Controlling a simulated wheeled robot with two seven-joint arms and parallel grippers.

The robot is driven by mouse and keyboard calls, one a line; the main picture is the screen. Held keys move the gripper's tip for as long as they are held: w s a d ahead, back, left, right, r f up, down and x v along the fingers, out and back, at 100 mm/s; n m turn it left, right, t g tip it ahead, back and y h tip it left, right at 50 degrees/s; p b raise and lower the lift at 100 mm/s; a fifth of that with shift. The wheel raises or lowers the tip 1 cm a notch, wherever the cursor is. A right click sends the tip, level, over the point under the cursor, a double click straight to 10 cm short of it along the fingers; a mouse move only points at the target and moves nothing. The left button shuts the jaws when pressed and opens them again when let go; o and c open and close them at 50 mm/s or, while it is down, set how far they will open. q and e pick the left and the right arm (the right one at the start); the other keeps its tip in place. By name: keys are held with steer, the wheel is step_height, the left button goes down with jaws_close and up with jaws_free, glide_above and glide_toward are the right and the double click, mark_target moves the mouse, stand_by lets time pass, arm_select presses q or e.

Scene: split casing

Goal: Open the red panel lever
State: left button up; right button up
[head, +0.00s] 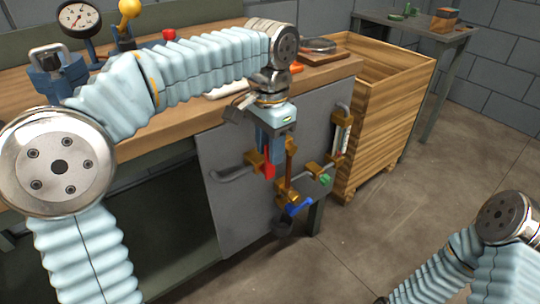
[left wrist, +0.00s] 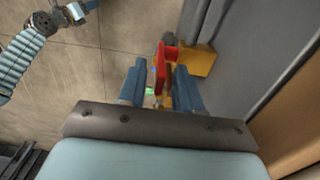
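A grey panel (head: 225,195) on the front of the workbench carries pipes and valves with coloured levers. The red lever (head: 267,171) hangs at the brass valve on its left pipe. My left gripper (head: 268,150) points down at it from above. In the left wrist view the red lever (left wrist: 159,68) stands between the two blue fingers of my left gripper (left wrist: 160,90). A narrow gap shows on each side of the lever, so the gripper looks open around it. My right arm shows at the lower right of the head view, its fingers out of sight.
A blue lever (head: 299,207), a green knob (head: 325,180) and a white-handled valve (head: 341,135) sit close by on the panel. A wooden crate (head: 385,115) stands right of the bench. The floor (head: 390,225) in front is clear.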

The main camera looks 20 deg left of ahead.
arm_select(q)
steer(key=shift+f, duration=0.75)
jaws_close()
